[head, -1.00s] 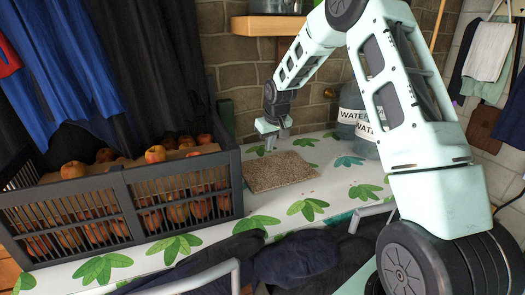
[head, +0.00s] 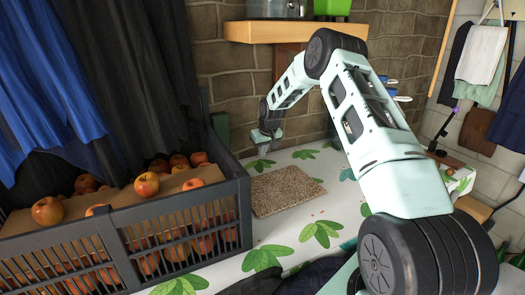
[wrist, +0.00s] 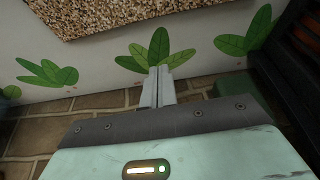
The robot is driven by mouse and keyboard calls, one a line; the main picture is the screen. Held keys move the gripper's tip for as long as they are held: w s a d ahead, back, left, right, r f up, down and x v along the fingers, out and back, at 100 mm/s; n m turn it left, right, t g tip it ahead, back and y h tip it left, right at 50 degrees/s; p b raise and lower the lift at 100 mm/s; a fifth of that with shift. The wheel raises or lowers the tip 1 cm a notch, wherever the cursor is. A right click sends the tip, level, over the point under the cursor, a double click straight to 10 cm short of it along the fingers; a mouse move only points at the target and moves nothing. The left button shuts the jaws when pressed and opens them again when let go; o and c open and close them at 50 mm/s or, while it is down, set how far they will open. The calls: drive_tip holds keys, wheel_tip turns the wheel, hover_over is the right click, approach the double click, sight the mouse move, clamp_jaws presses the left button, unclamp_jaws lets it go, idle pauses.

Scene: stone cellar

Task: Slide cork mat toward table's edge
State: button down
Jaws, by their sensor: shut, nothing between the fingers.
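The cork mat (head: 287,192) lies flat on the leaf-patterned white table (head: 300,232), close to the right side of the dark crate. It is speckled brown, and part of it shows at the top of the wrist view (wrist: 120,14). My gripper (head: 264,146) is just beyond the mat's far edge, near the brick wall. In the wrist view the two fingers (wrist: 157,84) are together and empty, over a green leaf print. A strip of table shows between them and the mat, so they look apart from it. Their height above the table is hard to tell.
The dark slatted crate (head: 190,205) of apples (head: 147,185) stands left of the mat. The brick wall (head: 225,95) with a wooden shelf (head: 268,32) rises behind. My arm covers the table's right side. The table in front of the mat is clear.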

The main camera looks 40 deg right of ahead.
sight(263, 173)
drive_tip(key=p+x, duration=0.1)
drive_tip(key=x, duration=0.6)
drive_tip(key=shift+s, duration=0.1)
drive_tip(key=shift+s+a+r, duration=0.1)
drive_tip(key=shift+s, duration=0.4)
drive_tip(key=shift+s+a+r, duration=0.1)
drive_tip(key=shift+s, duration=0.4)
drive_tip(key=shift+s+a+f+p, duration=0.1)
drive_tip(key=shift+s+a+p, duration=0.15)
drive_tip(key=shift+s+p, duration=0.45)
drive_tip(key=shift+s, duration=0.25)
